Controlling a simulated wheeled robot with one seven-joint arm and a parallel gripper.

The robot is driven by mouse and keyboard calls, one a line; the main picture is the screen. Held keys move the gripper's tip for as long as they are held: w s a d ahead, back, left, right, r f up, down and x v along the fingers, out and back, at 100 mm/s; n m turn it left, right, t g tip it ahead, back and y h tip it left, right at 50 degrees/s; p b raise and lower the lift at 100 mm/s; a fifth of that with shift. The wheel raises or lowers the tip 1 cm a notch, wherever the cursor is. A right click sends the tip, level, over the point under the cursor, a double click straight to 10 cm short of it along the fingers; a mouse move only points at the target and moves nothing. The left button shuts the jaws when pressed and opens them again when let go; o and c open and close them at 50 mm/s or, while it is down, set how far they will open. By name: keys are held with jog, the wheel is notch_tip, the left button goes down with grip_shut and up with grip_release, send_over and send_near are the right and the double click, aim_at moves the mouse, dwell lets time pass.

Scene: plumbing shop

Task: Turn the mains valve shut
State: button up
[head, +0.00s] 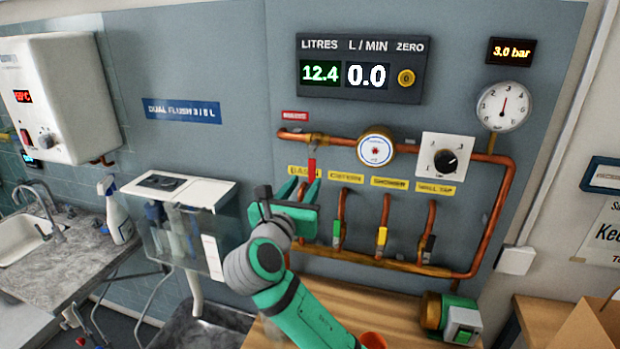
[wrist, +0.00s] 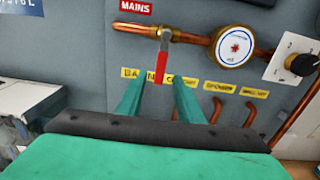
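The mains valve (wrist: 165,38) is a brass fitting on the copper pipe, below a red MAINS label (wrist: 135,6). Its red lever (wrist: 160,66) hangs straight down, across the horizontal pipe; it also shows in the head view (head: 311,170). My gripper (wrist: 158,84) is open, its two green fingers pointing up at the panel. In the wrist view the lever's lower end appears between the fingertips, with a gap on both sides. In the head view my gripper (head: 303,188) is just below the valve, and a finger overlaps the lever's surroundings. I cannot tell the remaining depth to the lever.
The display (head: 362,68) reads 12.4 litres and 0.0 L/min; the pressure readout (head: 511,51) shows 3.0 bar. A round meter (head: 376,147) and a dial box (head: 446,158) sit to the right. A clear cistern (head: 185,240) stands left of my arm.

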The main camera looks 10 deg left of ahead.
jog(key=shift+s, duration=1.65)
